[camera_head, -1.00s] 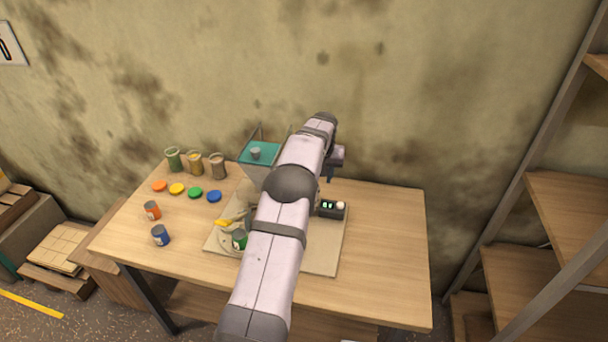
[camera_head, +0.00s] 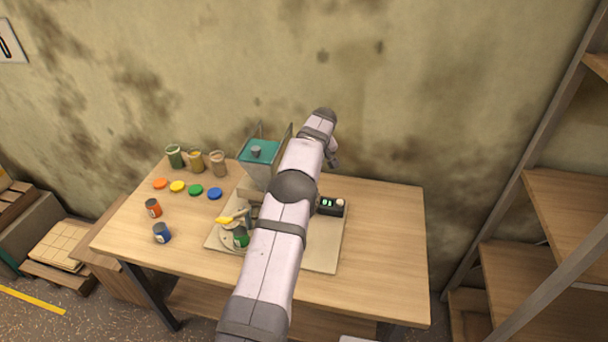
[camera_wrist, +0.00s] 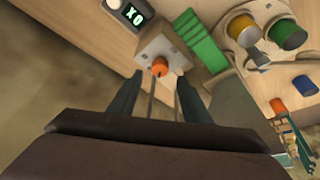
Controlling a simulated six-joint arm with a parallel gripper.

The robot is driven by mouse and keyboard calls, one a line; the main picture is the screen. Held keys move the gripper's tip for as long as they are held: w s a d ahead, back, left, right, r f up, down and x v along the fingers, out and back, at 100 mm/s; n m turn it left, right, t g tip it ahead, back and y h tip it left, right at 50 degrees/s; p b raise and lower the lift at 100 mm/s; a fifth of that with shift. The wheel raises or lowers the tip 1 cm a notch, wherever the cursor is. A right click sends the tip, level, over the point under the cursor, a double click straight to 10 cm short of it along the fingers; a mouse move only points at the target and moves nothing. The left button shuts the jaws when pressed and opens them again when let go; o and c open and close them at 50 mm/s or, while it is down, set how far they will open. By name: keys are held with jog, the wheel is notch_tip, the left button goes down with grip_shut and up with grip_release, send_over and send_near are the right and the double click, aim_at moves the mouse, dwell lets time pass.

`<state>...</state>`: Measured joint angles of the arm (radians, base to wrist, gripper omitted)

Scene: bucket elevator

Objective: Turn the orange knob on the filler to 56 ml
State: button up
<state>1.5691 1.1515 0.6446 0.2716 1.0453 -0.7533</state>
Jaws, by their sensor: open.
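The orange knob (camera_wrist: 159,67) shows in the wrist view on the face of a pale block of the filler (camera_wrist: 165,47). My gripper (camera_wrist: 154,76) is open, with one dark finger on each side of the knob and a visible gap to it. I cannot tell how deep the fingers reach. A small black box with a lit display (camera_wrist: 133,13) stands beside the block; its digits are partly cut off and not clearly readable. In the head view the display box (camera_head: 330,206) is at the right of the filler's base plate, and my arm hides the knob.
A teal-topped hopper (camera_head: 259,150) rises behind my arm. Several coloured lids (camera_head: 195,190) and open jars (camera_head: 196,160) stand at the table's left, with an orange can (camera_head: 153,208) and a blue can (camera_head: 161,232). The table's right side (camera_head: 390,240) is clear.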

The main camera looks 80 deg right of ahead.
jog(key=shift+p+x, duration=0.9)
jog(key=shift+x, duration=1.3)
jog(key=shift+c, duration=0.6)
jog(key=c, duration=0.9)
